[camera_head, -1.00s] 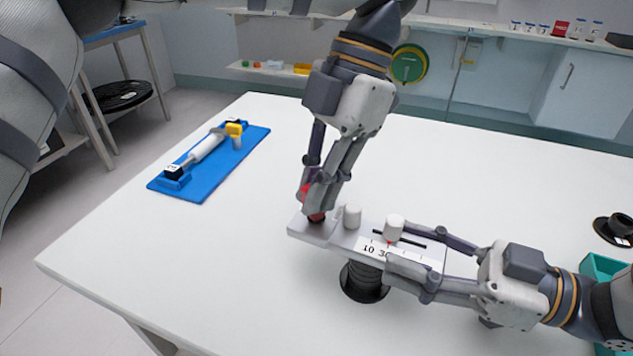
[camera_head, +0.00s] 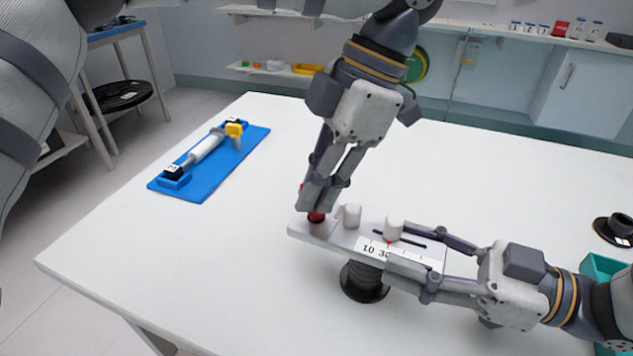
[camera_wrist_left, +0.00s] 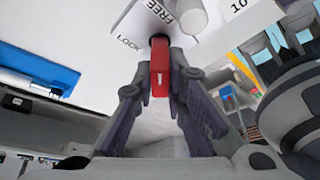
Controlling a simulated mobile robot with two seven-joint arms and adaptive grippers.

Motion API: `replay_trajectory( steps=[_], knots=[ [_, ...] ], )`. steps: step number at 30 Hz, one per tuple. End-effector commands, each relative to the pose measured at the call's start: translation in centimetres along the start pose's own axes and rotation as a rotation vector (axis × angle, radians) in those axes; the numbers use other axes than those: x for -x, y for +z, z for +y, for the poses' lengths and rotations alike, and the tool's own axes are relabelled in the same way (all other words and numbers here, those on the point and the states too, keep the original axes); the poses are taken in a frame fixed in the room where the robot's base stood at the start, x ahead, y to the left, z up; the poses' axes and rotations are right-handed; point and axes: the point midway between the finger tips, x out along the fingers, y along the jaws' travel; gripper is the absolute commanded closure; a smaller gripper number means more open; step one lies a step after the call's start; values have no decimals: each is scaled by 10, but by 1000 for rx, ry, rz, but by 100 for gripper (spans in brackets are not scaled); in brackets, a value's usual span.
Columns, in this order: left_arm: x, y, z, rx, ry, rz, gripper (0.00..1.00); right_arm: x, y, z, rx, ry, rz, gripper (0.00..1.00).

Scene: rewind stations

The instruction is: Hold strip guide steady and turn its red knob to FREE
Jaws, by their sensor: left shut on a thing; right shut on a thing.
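The strip guide (camera_head: 322,232) is a pale plate with a printed scale and two white posts, on a black ribbed stand (camera_head: 363,282). Its red knob (camera_head: 316,217) is at the left end. My left gripper (camera_head: 318,203) comes from above and is shut on the knob. In the left wrist view the red knob (camera_wrist_left: 160,72) is between the fingers, with a white mark on its face. The words FREE and LOCK show on the plate (camera_wrist_left: 145,22) beyond it. My right gripper (camera_head: 400,247) is shut across the right part of the strip guide, one finger along each long side.
A blue board (camera_head: 205,178) with a white cylinder and yellow part lies at the table's left. A black spool (camera_head: 614,228) and a teal bin (camera_head: 590,268) are at the right. The white table (camera_head: 230,260) is clear around the stand.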

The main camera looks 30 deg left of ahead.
Motion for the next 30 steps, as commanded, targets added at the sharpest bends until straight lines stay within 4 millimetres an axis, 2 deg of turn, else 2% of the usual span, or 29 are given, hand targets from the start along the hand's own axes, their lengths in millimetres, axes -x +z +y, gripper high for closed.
replay_trajectory(
  steps=[5, 6, 7, 17, 20, 27, 30],
  knots=[
    [0, -1, 1, 3, 3, 3, 100, 1, 0, 0, 0, 1, -2, 95],
    [0, -1, 1, 3, 3, 3, 81, 1, 0, 0, 0, 1, -2, 95],
    [0, -1, 1, 3, 3, 3, 79, 1, 0, 0, 0, 1, -2, 95],
    [5, 0, 0, 2, 1, 1, 79, 0, 0, 0, 0, 0, -2, 95],
    [25, 0, 0, 4, 3, -2, 79, 0, 0, 0, 1, 0, -2, 95],
    [94, 0, 0, 7, 6, -1, 79, 0, 0, 0, 0, 0, -1, 95],
    [108, 0, 0, 6, 4, 7, 79, 0, 0, 0, 0, 0, -1, 95]
  ],
)
